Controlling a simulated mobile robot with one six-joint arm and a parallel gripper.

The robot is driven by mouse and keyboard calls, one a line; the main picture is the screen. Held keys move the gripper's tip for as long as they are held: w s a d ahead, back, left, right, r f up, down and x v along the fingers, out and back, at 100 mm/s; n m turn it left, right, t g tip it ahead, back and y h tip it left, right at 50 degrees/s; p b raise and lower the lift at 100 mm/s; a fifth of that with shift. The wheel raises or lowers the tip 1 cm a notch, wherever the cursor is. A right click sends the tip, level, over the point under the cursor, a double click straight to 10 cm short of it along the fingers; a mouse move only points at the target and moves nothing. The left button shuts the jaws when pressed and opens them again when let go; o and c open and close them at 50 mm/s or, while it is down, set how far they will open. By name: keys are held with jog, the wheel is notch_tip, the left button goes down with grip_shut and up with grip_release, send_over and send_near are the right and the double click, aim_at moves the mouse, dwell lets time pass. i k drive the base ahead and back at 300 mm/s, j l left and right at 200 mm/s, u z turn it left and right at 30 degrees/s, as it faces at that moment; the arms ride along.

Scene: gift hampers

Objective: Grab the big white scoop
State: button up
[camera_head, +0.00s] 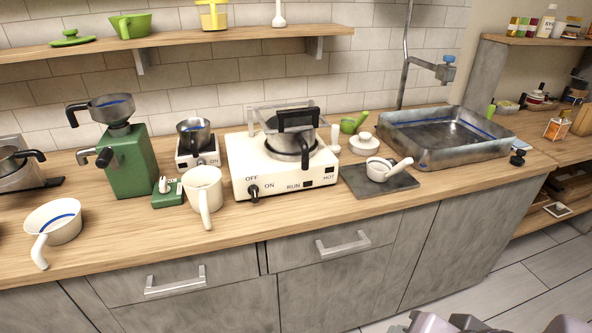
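Several white scoop-like vessels with handles stand on the wooden counter. A wide, shallow white scoop (60,229) with a blue line inside is at the far left, its handle toward the front edge. A taller white scoop (203,181) stands left of the white appliance, its handle also facing forward. A small white scoop (377,172) sits on a dark mat, its handle pointing up to the right. I cannot tell for sure which of the two larger ones is the big one. Grey parts of my own body show at the bottom right edge; no gripper fingertips are visible.
A green grinder (129,165) stands behind and between the two larger scoops. A white appliance (282,172) with a kettle is at the middle. A metal sink (445,155) is at right. A wooden shelf (200,38) hangs above. The front counter strip is clear.

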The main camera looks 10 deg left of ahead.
aim_at(379, 169)
jog(key=i+l+u, duration=0.3)
jog(key=i+u, duration=0.15)
jog(key=i+l+u, duration=0.45)
